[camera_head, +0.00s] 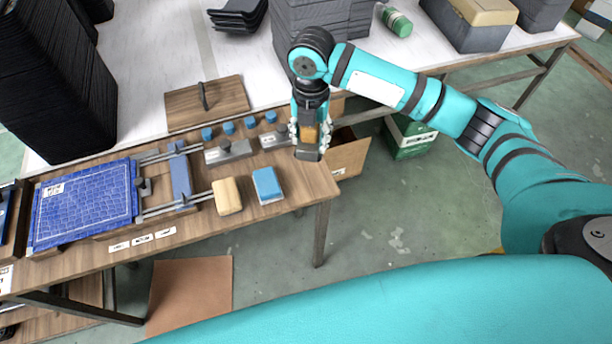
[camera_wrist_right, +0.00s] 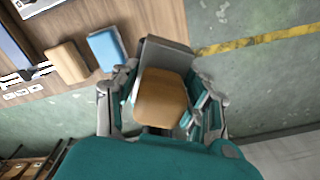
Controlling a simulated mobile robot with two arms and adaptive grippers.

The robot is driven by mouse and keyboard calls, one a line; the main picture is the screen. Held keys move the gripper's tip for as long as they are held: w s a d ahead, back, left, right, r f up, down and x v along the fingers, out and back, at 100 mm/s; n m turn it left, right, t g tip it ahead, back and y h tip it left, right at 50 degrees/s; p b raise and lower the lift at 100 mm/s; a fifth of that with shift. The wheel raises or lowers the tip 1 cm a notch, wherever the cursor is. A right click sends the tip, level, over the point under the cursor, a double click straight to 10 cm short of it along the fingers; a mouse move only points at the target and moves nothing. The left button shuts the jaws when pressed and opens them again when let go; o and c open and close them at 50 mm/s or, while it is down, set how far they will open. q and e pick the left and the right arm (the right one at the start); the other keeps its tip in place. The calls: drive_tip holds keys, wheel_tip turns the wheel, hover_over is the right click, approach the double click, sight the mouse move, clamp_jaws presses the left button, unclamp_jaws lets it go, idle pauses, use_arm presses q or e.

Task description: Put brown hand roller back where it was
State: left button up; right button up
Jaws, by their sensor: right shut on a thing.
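My right gripper (camera_head: 309,132) is shut on the brown hand roller, whose brown part (camera_wrist_right: 162,98) sits between the fingers in the right wrist view. A flat grey part (camera_wrist_right: 166,52) of the roller sticks out beyond the fingertips. In the head view the roller's dark grey end (camera_head: 308,154) points down, near the right end of the wooden bench (camera_head: 310,180). I cannot tell from these frames how high it is above the bench. The fingers hide its sides. My left gripper is not in view.
A tan block (camera_head: 227,196) and a blue block (camera_head: 267,185) lie on the bench. Grey tools with handles (camera_head: 228,151) and several small blue pieces (camera_head: 229,128) stand behind them. A blue panel (camera_head: 84,204) lies at the left.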

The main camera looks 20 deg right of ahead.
sight(305, 142)
drive_tip(key=n, duration=0.2)
drive_tip(key=w+f+n, duration=0.1)
drive_tip(key=n, duration=0.1)
drive_tip(key=f+n, duration=0.1)
drive_tip(key=shift+w+a+f+n, duration=0.2)
drive_tip(key=shift+a+f+n, duration=0.05)
drive_tip(key=shift+a+n, duration=0.15)
drive_tip(key=shift+f, duration=0.4)
wheel_tip(305, 142, down, 9)
drive_tip(key=shift+d+f+p, duration=0.1)
drive_tip(key=shift+f+p, duration=0.05)
drive_tip(key=shift+p, duration=0.5)
